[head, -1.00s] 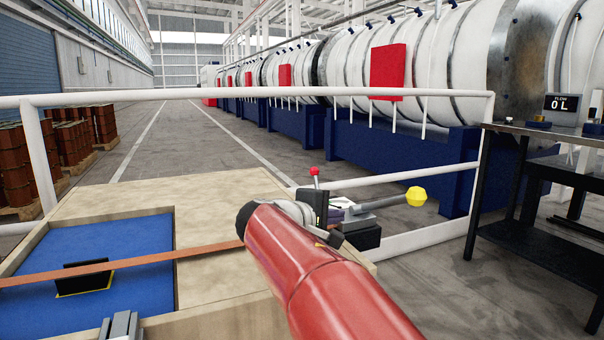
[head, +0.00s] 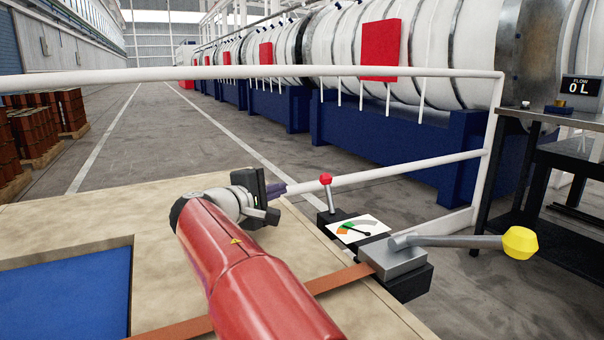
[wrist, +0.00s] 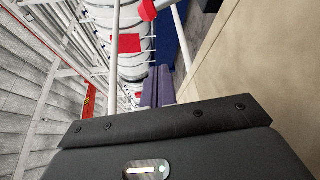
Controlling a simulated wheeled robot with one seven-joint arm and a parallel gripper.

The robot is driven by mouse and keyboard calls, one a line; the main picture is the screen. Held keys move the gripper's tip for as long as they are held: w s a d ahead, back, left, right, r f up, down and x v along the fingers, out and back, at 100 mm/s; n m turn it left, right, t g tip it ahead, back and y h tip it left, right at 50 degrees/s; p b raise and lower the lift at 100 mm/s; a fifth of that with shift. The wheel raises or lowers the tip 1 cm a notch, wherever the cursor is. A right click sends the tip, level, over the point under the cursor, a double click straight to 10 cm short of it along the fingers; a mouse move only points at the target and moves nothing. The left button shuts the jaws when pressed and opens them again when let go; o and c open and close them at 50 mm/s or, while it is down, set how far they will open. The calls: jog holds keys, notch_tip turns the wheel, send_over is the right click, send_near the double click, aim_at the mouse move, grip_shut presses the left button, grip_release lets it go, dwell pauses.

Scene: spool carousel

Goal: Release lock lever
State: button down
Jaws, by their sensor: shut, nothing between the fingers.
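Two levers stand at the right edge of the wooden table in the head view; I cannot tell which is the lock lever. One is a thin upright lever with a red ball knob (head: 325,180), beside a gauge plate (head: 357,229). The other is a grey lever with a yellow knob (head: 520,242), pointing right from a grey metal block (head: 394,258). My gripper (head: 279,188) is shut and empty, left of the red knob and apart from both levers. Its purplish fingers also show in the wrist view (wrist: 157,80).
A copper-coloured strip (head: 335,280) runs over the table (head: 75,215) to the block. A blue recess (head: 65,295) lies at left. A white railing (head: 400,171) passes behind the levers. A dark workbench (head: 560,160) with a flow display (head: 581,86) stands at right.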

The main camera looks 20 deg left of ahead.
aim_at(329, 194)
jog(key=shift+w+a, duration=0.15)
jog(key=shift+a, duration=0.15)
jog(key=shift+d, duration=0.1)
jog(key=shift+w, duration=0.25)
jog(key=w+d, duration=0.5)
jog(key=w, duration=0.2)
jog(key=shift+w+d+p, duration=0.15)
jog(key=shift+p, duration=0.2)
jog(key=shift+f, duration=0.1)
jog(key=shift+d+b, duration=0.1)
jog(key=shift+b, duration=0.55)
